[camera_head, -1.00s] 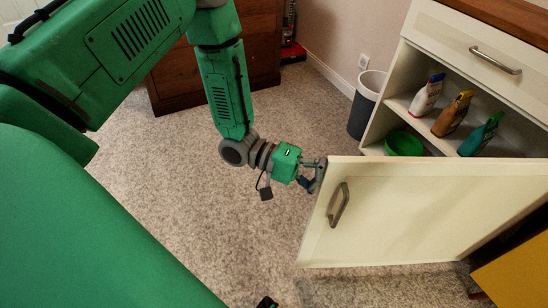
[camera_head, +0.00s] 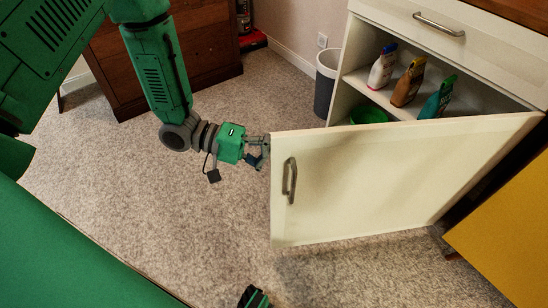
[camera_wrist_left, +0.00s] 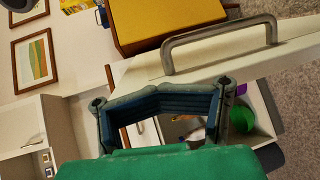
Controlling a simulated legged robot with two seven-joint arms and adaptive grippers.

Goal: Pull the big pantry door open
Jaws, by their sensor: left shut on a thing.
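The big pantry door (camera_head: 390,180) is a cream panel with a grey bar handle (camera_head: 290,180). It stands partly open, swung out from the cream cabinet (camera_head: 357,60), so part of the shelves shows behind it. My left gripper (camera_head: 262,150) is shut on the door's free edge near the upper corner, beside the handle and not around it. In the left wrist view, its bent dark finger pads (camera_wrist_left: 160,112) are near the door's edge, and the handle (camera_wrist_left: 220,45) passes just beyond them. The exact finger contact is partly hidden.
Several bottles (camera_head: 408,82) and a green bowl (camera_head: 368,115) are inside the cabinet. A grey bin (camera_head: 325,82) stands left of it. A yellow piece of furniture (camera_head: 510,230) is at the lower right. The carpet (camera_head: 150,215) left of the door is clear.

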